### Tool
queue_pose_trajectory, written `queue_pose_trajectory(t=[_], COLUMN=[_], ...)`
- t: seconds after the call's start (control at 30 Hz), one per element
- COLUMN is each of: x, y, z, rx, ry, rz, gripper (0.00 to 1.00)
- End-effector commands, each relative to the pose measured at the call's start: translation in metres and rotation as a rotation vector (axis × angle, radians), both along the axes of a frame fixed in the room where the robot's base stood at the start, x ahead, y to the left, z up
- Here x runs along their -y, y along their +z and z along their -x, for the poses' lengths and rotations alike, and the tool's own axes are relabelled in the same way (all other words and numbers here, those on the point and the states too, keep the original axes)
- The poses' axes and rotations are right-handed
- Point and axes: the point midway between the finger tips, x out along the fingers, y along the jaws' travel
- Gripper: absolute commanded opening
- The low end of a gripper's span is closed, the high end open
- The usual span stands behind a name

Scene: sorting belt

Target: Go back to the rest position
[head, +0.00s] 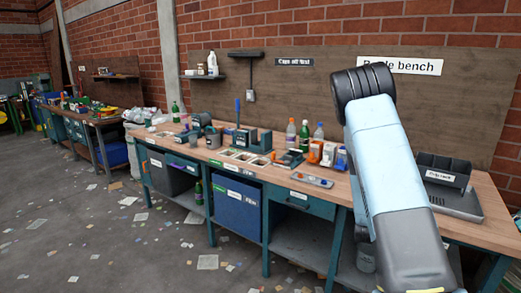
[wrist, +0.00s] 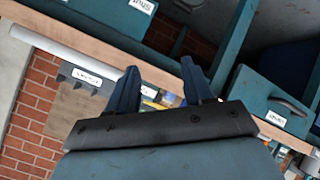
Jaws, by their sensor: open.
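My gripper (wrist: 159,82) shows in the wrist view with its two dark blue fingers apart and nothing between them. In that view it points toward the front of the bench, with teal drawers and a wooden edge beyond the fingers. In the head view my arm rises over the right part of the bench, light blue and grey with a black ringed joint at the top. The gripper itself does not show in the head view.
The wooden bench (head: 462,227) carries bottles, a machine, a tray (head: 311,180) and a grey rack (head: 443,172) on the right. A blue bin (head: 237,211) stands beneath. Another cluttered bench stands far left. Paper scraps litter the floor, which is otherwise open at front left.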

Motion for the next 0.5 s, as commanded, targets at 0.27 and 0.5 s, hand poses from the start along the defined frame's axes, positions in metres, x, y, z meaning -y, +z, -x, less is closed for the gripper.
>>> queue_pose_trajectory(t=[0.27, 0.5], x=[-0.042, -0.077], y=[0.063, 0.118], z=[0.001, 0.016], rx=[0.007, -0.004], ry=[0.006, 0.029], rz=[-0.207, -0.359], gripper=[0.51, 0.51])
